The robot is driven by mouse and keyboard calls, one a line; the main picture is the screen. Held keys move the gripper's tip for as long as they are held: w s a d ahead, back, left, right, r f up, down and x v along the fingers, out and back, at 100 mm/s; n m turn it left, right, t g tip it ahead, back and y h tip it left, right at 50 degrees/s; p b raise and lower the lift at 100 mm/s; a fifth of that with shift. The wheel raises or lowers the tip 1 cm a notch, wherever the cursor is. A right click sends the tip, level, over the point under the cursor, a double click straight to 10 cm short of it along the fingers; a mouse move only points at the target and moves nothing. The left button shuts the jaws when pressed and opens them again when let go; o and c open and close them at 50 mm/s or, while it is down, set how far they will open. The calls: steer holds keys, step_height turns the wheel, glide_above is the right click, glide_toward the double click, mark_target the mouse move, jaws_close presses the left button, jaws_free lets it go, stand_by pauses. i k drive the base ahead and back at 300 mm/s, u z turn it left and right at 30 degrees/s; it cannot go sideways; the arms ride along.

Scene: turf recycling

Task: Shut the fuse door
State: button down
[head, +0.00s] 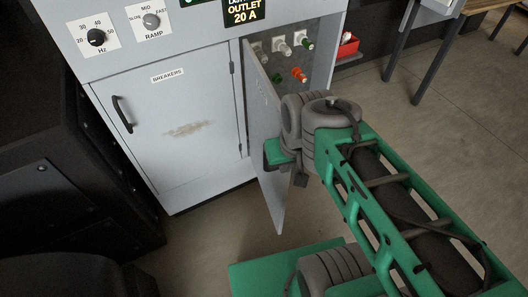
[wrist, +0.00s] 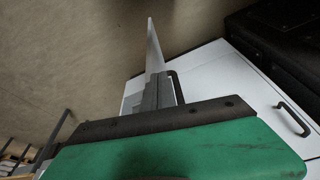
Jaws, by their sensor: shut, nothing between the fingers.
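The fuse door (head: 265,185) is a light grey panel on the right part of the cabinet. It stands open, swung out from hinges on its left side. Behind it the fuse compartment (head: 318,62) shows several coloured fuses. In the wrist view the door is a thin pale strip (wrist: 154,45) beyond the fingers. My gripper (wrist: 158,95) is shut and empty, its grey fingers close to the door and a dark handle (wrist: 178,88). In the head view my wrist overlaps the door and hides the fingertips. I cannot tell whether they touch it.
The shut breakers door (head: 165,125) with its dark handle (head: 122,114) lies left of the fuse door. A black case (head: 60,170) stands at far left. Open floor (head: 455,125) lies at right.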

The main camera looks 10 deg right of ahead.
mark_target(263, 104)
steer(key=u, duration=0.25)
steer(key=k, duration=0.5)
steer(key=u, duration=1.3)
steer(key=i, duration=0.9)
steer(key=z, duration=0.15)
